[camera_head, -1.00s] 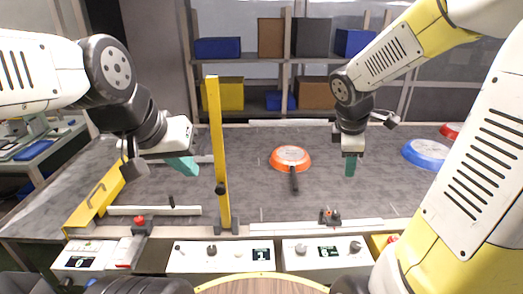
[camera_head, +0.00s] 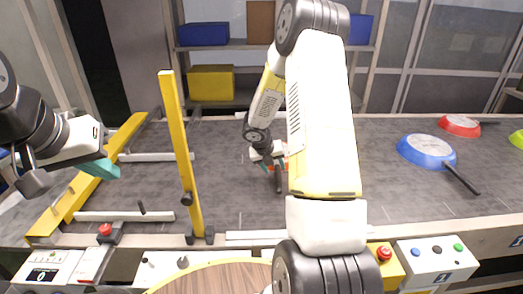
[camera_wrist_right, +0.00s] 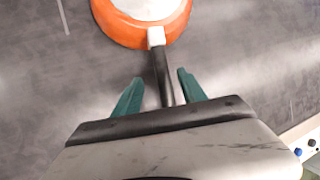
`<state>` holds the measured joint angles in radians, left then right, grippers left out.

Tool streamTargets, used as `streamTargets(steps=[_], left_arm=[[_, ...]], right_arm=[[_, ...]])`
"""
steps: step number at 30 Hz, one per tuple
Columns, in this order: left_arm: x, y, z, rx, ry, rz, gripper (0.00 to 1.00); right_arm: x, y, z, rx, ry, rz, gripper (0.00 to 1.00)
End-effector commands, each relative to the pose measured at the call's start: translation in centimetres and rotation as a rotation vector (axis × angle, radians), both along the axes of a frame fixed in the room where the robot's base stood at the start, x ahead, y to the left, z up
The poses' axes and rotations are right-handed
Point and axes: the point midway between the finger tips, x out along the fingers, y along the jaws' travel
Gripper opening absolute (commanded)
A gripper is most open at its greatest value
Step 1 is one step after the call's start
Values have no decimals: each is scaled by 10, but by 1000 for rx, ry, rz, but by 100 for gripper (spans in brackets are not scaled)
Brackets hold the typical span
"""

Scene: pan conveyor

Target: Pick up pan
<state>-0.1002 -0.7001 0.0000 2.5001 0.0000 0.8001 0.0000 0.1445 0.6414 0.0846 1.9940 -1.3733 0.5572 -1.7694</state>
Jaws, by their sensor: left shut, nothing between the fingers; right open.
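The orange pan (camera_wrist_right: 150,22) shows at the top of the right wrist view, with its dark handle (camera_wrist_right: 162,75) pointing toward my right gripper. My right gripper (camera_wrist_right: 161,90) is open, with one teal finger on each side of the handle and a visible gap to each. In the head view my right arm hides most of the pan; only the handle (camera_head: 278,182) and a sliver of orange show beside the right gripper (camera_head: 270,166). My left gripper (camera_head: 102,169) is shut and empty, at the left over the conveyor.
A blue pan (camera_head: 427,151), a red pan (camera_head: 459,124) and a partly cut-off green pan (camera_head: 517,139) lie on the right side of the grey conveyor (camera_head: 400,200). A yellow upright post (camera_head: 178,140) stands between my grippers. Control boxes (camera_head: 435,256) line the front edge.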

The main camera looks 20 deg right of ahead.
Motion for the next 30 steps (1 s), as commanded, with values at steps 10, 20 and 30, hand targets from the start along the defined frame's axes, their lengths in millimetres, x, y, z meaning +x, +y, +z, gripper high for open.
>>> streamTargets(steps=[10,20,30], left_arm=[[0,0,0,0,0,0,0],[0,0,0,0,0,0,0],[0,0,0,0,0,0,0]], right_arm=[[9,-16,-33,0,-1,-3,49],[9,-16,-33,0,-1,-3,49],[9,-16,-37,-1,-1,-3,49]])
